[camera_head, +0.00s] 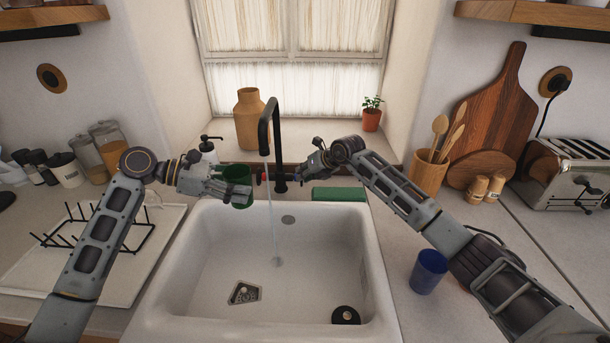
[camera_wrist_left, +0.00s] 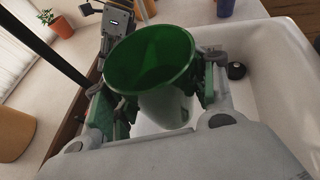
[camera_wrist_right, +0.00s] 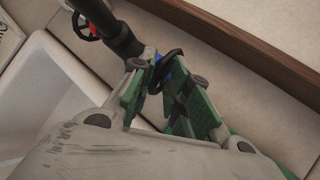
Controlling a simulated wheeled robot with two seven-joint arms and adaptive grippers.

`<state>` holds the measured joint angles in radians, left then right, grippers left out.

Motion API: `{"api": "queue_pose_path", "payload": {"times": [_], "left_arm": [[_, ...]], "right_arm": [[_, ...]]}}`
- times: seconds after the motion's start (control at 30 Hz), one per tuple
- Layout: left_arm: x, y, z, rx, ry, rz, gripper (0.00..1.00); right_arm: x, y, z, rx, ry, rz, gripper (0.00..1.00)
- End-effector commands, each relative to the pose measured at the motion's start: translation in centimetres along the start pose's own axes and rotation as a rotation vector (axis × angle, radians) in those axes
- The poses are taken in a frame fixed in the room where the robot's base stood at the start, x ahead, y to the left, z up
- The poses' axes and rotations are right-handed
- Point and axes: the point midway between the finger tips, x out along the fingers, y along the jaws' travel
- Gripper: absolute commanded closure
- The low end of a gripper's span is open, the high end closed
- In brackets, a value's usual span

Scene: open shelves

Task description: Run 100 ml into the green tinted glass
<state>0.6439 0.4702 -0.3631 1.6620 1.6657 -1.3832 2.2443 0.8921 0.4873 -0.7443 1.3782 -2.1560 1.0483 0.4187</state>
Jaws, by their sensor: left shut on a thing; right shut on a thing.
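The green tinted glass (camera_head: 237,188) is held upright over the sink's back left edge. My left gripper (camera_head: 228,190) is shut on it, one finger on each side, as the left wrist view shows around the glass (camera_wrist_left: 152,75). I see no clear water level inside. The black tap (camera_head: 277,140) runs a thin water stream (camera_head: 272,215), which passes right of the glass and lands in the basin. My right gripper (camera_wrist_right: 160,82) is shut on the tap's blue-marked handle (camera_wrist_right: 167,66), mostly hidden by the fingers. The red-marked handle (camera_wrist_right: 87,27) is on the other side.
The white sink (camera_head: 375,285) has a drain and a black round stopper (camera_head: 345,315). A blue cup (camera_head: 428,272) stands on the right counter. A green sponge block (camera_head: 339,194) lies behind the sink.

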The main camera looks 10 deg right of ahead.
Motion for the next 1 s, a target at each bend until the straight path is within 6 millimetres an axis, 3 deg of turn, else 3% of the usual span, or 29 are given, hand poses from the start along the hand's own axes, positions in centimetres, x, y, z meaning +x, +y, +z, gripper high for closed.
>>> {"api": "queue_pose_path", "payload": {"times": [1.0], "left_arm": [[0.0,0.0,0.1,0.001,-0.001,0.001,0.74]], "right_arm": [[0.4,-0.2,1.4,0.207,0.323,0.043,1.00]]}}
